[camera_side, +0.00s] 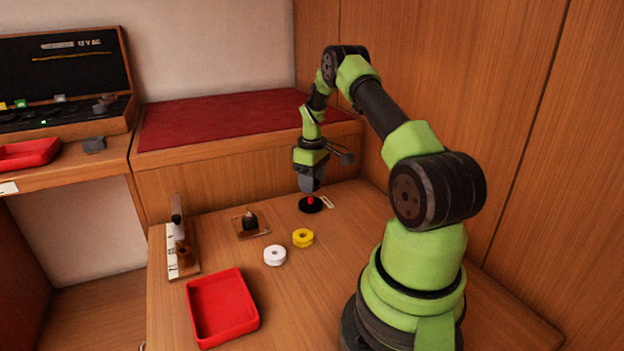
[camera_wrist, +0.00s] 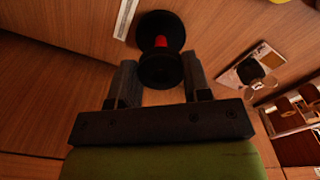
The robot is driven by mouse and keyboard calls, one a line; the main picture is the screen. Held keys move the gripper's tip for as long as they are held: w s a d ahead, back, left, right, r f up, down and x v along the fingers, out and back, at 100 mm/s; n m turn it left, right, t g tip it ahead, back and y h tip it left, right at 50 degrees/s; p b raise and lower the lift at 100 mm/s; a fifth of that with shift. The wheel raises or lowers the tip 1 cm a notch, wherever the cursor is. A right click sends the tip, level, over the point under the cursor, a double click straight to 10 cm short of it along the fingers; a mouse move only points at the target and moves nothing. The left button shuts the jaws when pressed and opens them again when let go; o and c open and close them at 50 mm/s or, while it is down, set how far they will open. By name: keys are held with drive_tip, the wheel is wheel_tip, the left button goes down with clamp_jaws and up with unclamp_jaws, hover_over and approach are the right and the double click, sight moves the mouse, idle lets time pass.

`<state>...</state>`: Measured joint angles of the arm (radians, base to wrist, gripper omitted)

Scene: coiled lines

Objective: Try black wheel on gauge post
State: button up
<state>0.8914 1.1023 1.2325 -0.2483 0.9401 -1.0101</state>
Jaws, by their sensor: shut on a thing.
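The black wheel (camera_side: 310,207) has a red hub and is under my gripper (camera_side: 311,193) in the side view, near the back of the table. In the wrist view the wheel (camera_wrist: 160,70) shows two black discs with a red core between them. My gripper (camera_wrist: 158,72) is shut on the wheel, a finger at each side. I cannot tell whether the wheel touches the table. The gauge post (camera_side: 250,220) is a dark, pointed stub on a small wooden base, left of the wheel; it also shows in the wrist view (camera_wrist: 250,70). Nothing sits around its tip.
A yellow wheel (camera_side: 302,238) and a white wheel (camera_side: 274,256) lie between my arm and the post. A red tray (camera_side: 221,307) is at the front. An upright wooden stand (camera_side: 182,252) is at left. A pale loop (camera_side: 327,203) lies beside the black wheel.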

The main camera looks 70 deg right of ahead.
drive_tip(key=shift+f, duration=0.25)
drive_tip(key=shift+f, duration=1)
drive_tip(key=o, duration=1)
drive_tip(key=shift+r, duration=3)
